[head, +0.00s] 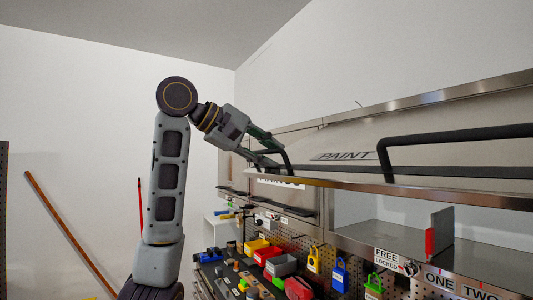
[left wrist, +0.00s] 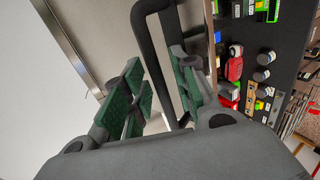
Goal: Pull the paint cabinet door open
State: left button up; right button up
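The paint cabinet door (head: 335,140) is a long pale panel with a PAINT label (head: 345,156). It slopes, and an open shelf space shows under its lower edge. My left gripper (head: 268,154) is at the left end of a black bar handle (head: 287,160) by this door. In the left wrist view, the black handle (left wrist: 151,40) runs between the two green-padded fingers of my left gripper (left wrist: 160,85). The fingers are near the bar on both sides; whether they press on it is unclear. My right gripper is not in view.
Below are a steel shelf (head: 390,232), a pegboard with padlocks (head: 340,275), and a worktop with coloured bins (head: 282,265). A brown pole (head: 70,235) leans on the left wall.

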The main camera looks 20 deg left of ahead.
pick_arm(q)
jog(key=v, duration=1.2)
dwell(0.6)
dwell(0.4)
